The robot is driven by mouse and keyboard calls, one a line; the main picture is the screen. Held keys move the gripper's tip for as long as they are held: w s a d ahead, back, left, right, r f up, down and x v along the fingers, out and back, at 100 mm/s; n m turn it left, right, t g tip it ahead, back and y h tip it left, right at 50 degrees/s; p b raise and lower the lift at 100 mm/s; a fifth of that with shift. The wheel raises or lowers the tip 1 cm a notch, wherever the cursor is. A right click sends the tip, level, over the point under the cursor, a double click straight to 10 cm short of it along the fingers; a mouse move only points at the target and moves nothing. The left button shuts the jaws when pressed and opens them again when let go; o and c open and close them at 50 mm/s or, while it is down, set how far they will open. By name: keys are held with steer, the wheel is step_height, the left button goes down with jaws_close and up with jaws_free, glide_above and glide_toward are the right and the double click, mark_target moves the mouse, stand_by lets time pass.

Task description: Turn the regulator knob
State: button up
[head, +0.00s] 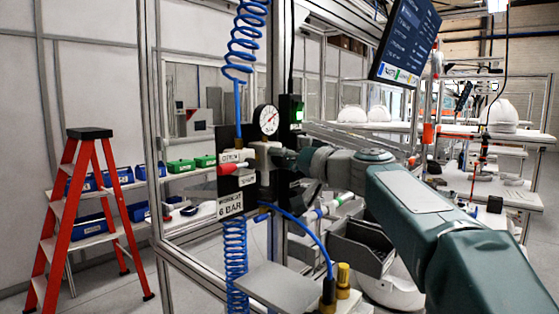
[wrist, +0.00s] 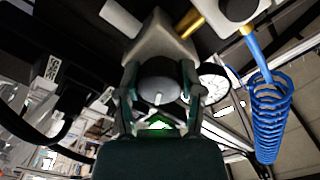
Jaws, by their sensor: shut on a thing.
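The regulator (head: 262,157) is a grey metal body on a dark panel, with a round white gauge (head: 268,119) above it. In the wrist view the regulator body (wrist: 160,42) is at the top, and the dark round knob (wrist: 158,70) with a pale mark sits below it. My gripper (wrist: 160,82) has a finger on each side of the knob and is shut on it. In the head view my gripper (head: 285,158) meets the regulator from the right, and the knob is mostly hidden there. The gauge (wrist: 213,84) also shows right of the knob in the wrist view.
A red-handled valve (head: 230,169) is left of the regulator, above a "6 BAR" label (head: 230,204). Coiled blue hoses (head: 234,262) hang above and below the panel. A green-lit box (head: 291,110) is beside the gauge. A grey plate (head: 278,287) lies below.

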steer(key=shift+w+d+f+m, duration=0.1)
steer(key=shift+d+m, duration=0.05)
steer(key=shift+m, duration=0.25)
steer(key=o, duration=1.2)
steer(key=shift+d, duration=0.1)
steer(key=shift+c, duration=0.2)
steer(key=shift+d, duration=0.15)
steer(key=shift+s+d, duration=0.1)
steer(key=shift+s, duration=0.25)
steer(key=v, duration=1.1)
steer(key=shift+d, duration=0.15)
